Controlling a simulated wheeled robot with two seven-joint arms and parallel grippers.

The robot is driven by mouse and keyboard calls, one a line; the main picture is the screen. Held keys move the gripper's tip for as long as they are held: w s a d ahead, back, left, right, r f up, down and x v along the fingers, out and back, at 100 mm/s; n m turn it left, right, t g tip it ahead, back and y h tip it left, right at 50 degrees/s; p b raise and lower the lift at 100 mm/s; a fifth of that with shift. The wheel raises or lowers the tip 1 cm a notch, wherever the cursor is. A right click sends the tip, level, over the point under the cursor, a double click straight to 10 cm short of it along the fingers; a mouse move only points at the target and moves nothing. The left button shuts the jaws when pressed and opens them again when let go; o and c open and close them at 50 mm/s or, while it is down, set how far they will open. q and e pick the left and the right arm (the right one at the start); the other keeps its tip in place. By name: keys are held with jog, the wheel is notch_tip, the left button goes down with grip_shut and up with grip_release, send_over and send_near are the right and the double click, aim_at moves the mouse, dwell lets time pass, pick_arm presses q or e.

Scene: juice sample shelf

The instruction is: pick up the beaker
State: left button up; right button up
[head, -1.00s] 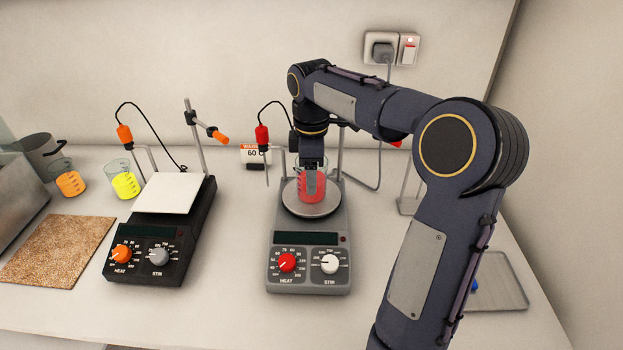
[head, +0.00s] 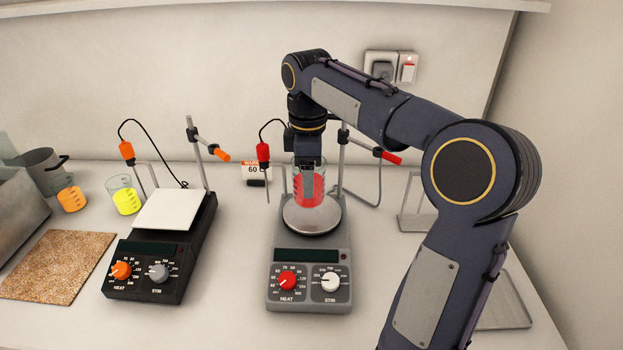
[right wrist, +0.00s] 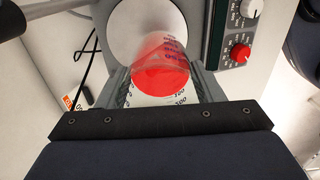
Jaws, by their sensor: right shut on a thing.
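A glass beaker with red liquid (head: 311,200) is over the round plate of the grey hotplate (head: 312,250). My right gripper (head: 308,182) comes down from above and is shut on this beaker. In the right wrist view the beaker (right wrist: 160,72) sits upright between the two fingers (right wrist: 164,92), with the round plate (right wrist: 150,25) beyond it. The beaker's base looks slightly above the plate. My left gripper does not show.
A black hotplate with a white top (head: 168,209) stands to the left. A red-handled probe (head: 263,153) and clamp stand (head: 342,150) flank the held beaker. A cork mat (head: 58,266) lies at left.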

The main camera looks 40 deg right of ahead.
jog(key=s+a+r, duration=0.6)
jog(key=a+r, duration=0.1)
jog(key=a, duration=0.2)
jog(key=shift+s+a+r+b, duration=0.15)
jog(key=shift+s+a+b, duration=0.05)
jog(key=shift+a+b, duration=0.2)
